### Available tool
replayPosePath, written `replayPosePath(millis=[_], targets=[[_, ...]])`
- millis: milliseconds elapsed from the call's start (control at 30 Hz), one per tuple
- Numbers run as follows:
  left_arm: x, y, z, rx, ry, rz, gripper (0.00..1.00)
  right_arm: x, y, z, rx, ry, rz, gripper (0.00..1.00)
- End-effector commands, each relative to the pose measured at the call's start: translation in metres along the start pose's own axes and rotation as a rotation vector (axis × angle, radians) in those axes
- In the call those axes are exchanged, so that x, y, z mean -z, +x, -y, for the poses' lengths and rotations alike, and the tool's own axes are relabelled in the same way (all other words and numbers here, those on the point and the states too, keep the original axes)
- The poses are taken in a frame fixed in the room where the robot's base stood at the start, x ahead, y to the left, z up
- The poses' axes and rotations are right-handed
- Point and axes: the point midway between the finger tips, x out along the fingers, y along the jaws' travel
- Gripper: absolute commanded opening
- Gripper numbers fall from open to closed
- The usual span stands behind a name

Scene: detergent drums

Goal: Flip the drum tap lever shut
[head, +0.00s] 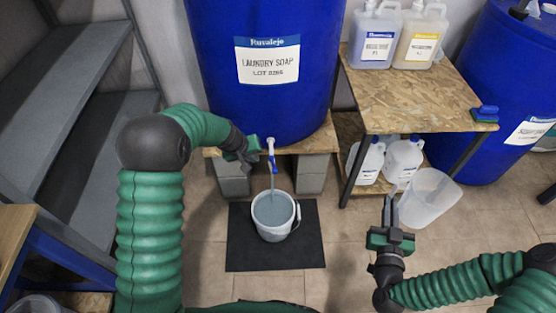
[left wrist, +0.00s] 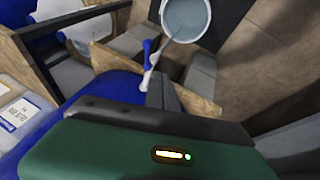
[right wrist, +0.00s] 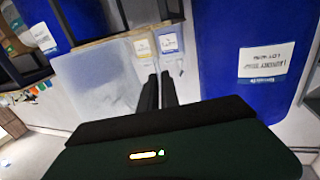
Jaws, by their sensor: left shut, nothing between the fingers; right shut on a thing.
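The blue drum (head: 262,100) labelled Laundry Soap has a white tap (head: 270,143) low on its front. The tap's blue lever (head: 272,163) points down, and greyish liquid runs into the white bucket (head: 273,236). My left gripper (head: 252,148) is shut and empty just left of the tap; I cannot tell whether it touches. In the left wrist view the tap (left wrist: 148,80) and lever (left wrist: 147,50) show beside the fingers (left wrist: 162,92). My right gripper (head: 391,208) is shut on the rim of a translucent tub (head: 431,200), which also shows in the right wrist view (right wrist: 98,78).
The bucket stands on a black mat (head: 240,258). The drum rests on a board over grey blocks (head: 233,178). A wooden table (head: 408,98) with jugs is to the right, with more jugs (head: 404,158) beneath. Grey shelves (head: 90,130) stand left.

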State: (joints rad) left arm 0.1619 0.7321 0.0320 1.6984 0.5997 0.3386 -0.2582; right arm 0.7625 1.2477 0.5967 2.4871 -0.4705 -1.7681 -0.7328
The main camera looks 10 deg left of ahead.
Motion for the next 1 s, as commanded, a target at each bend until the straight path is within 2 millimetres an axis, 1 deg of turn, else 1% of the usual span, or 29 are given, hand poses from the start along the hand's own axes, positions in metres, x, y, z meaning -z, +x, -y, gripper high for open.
replayPosePath(millis=[33, 200, 267, 400, 500, 600, 1000], targets=[[-0.003, 0.016, 0.001, 0.001, 0.001, 0.003, 0.0, -0.008, 0.0, 0.0, 0.0, 0.0, 0.0, 0.0], [-0.003, 0.054, 0.002, 0.001, 0.001, 0.002, 0.0, -0.02, 0.0, 0.0, 0.001, 0.0, -0.001, 0.0], [-0.003, 0.066, 0.001, 0.001, 0.002, 0.002, 0.0, -0.024, 0.0, 0.0, 0.0, 0.0, -0.001, 0.0], [-0.007, 0.083, -0.015, 0.0, 0.004, 0.001, 0.0, -0.03, 0.0, 0.0, 0.0, 0.0, -0.001, 0.0], [-0.008, 0.09, -0.021, 0.001, 0.003, 0.0, 0.0, -0.032, 0.0, 0.0, 0.0, 0.0, -0.001, 0.0], [-0.008, 0.093, -0.024, 0.001, 0.001, 0.0, 0.0, -0.033, 0.0, 0.0, 0.0, 0.0, -0.001, 0.0], [-0.008, 0.092, -0.025, 0.002, -0.003, -0.001, 0.0, -0.031, 0.0, 0.0, 0.0, 0.0, -0.001, 0.0]])
